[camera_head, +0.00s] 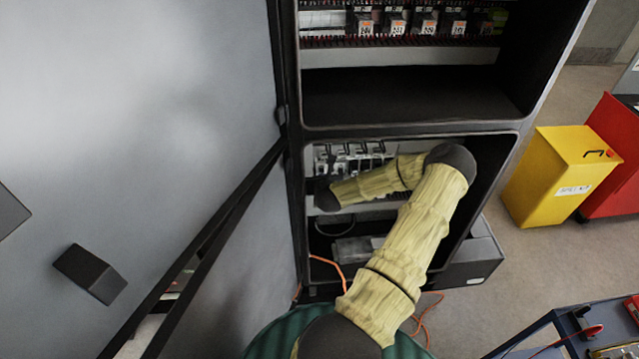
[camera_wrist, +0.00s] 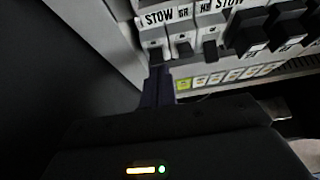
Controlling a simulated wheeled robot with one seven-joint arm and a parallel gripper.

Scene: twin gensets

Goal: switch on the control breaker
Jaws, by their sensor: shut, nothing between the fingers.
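A row of breakers (camera_head: 350,152) sits in the lower cabinet compartment, partly covered by my arm in the head view. In the wrist view, the leftmost breaker (camera_wrist: 153,38) is pale, with a small dark toggle and a tag reading "STOW". Others to its right have dark toggles; I cannot read which is the control breaker. My gripper (camera_wrist: 157,72) has its dark fingers shut and empty, with the tips just below the leftmost breaker's toggle. I cannot tell if they touch it. The head view does not show the fingertips clearly.
A label strip (camera_wrist: 225,77) runs below the breakers. The open cabinet door (camera_head: 140,120) stands at the left. The upper compartment (camera_head: 400,95) holds tagged devices. A yellow bin (camera_head: 550,185) and a red cabinet (camera_head: 625,150) stand at the right. Orange cable (camera_head: 330,262) hangs below.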

